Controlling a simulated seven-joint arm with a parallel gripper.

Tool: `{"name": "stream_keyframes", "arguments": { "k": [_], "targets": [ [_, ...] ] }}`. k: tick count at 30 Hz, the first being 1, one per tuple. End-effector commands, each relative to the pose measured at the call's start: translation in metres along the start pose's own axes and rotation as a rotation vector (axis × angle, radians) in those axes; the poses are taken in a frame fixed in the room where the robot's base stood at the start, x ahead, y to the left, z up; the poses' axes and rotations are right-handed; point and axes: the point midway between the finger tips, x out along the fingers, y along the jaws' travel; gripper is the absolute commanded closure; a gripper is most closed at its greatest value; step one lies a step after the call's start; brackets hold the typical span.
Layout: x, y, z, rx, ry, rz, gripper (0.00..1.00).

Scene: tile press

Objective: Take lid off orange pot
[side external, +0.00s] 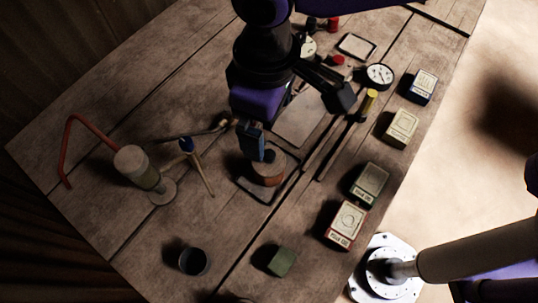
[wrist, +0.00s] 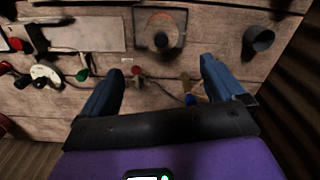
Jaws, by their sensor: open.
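The orange pot (side external: 267,178) is a short, round, brownish-orange pot standing on a dark square base (side external: 264,200). Its dark lid (side external: 269,158) sits on top with a small knob. In the wrist view the lid (wrist: 162,30) shows from above at the top centre, inside the square base. My gripper (wrist: 162,66) is open and empty, its two blue fingers spread wide. In the side view one blue finger is close beside and above the pot, partly hiding it. I cannot tell whether it touches.
A black cup (side external: 193,262) and green block (side external: 282,262) are in front. Labelled boxes (side external: 346,224) line the right edge. A yellow-ended tool (side external: 370,100) and dial (side external: 379,75) lie behind.

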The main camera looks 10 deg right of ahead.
Motion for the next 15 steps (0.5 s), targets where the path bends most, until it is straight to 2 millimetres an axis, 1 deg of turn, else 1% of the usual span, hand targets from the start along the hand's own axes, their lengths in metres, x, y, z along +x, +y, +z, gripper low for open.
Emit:
{"name": "stream_keyframes", "arguments": {
  "k": [1,6,9,15],
  "targets": [
    [0.011,0.000,0.001,0.000,-0.005,0.001,0.04],
    [0.040,0.000,0.001,0.000,-0.004,0.001,0.04],
    [0.052,0.000,0.001,0.000,-0.002,0.000,0.04],
    [0.063,0.000,0.001,-0.001,-0.001,0.000,0.04]
  ]
}}
